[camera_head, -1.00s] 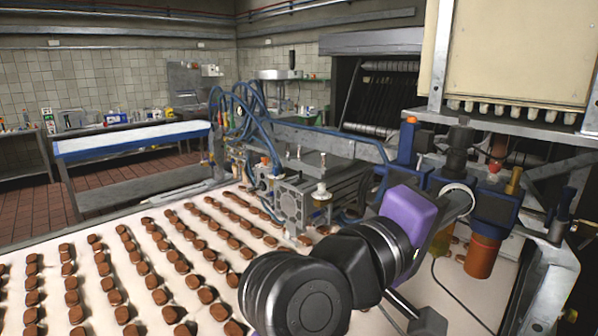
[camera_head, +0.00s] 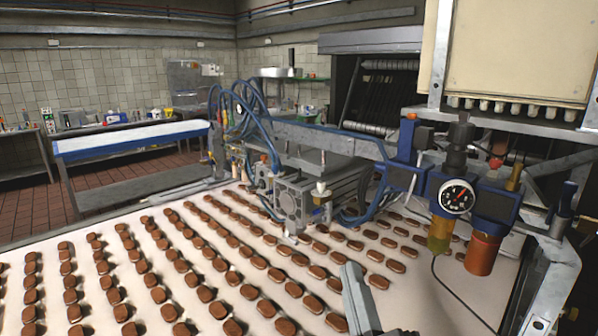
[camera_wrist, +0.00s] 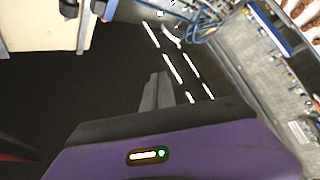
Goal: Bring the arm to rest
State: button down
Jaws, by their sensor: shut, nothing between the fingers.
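My gripper (camera_wrist: 157,82) shows in the wrist view as grey fingers beyond the purple, dark-edged wrist housing. The fingers are together, shut, with nothing between them. In the head view only a grey piece of my arm's end (camera_head: 357,297) shows at the bottom edge, over the white conveyor. The rest of my arm is out of the head view.
Rows of brown cream sandwiches (camera_head: 205,293) lie on the white conveyor (camera_head: 20,252). A machine with blue hoses (camera_head: 292,195) spans its far side. A pressure gauge (camera_head: 456,197) and an orange-brown filter bowl (camera_head: 482,253) stand at right. A blue-edged table (camera_head: 130,137) is behind.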

jog(key=s+d+f+m+g+h, duration=0.1)
jog(key=s+d+f+m, duration=0.3)
jog(key=s+f, duration=0.4)
jog(key=s+d+f+m+g+h+b, duration=0.1)
jog(key=s+d+f+m+g, duration=0.2)
jog(key=s+f, duration=0.5)
jog(key=s+d+f+m+g, duration=0.3)
jog(key=s+f, duration=0.5)
jog(key=s, duration=1)
jog(key=shift+s+d+f+m+h+b, duration=0.35)
jog(key=shift+d+m, duration=0.45)
jog(key=shift+d, duration=0.4)
jog(key=shift+w+r, duration=0.1)
jog(key=shift+w, duration=0.05)
dwell(0.8)
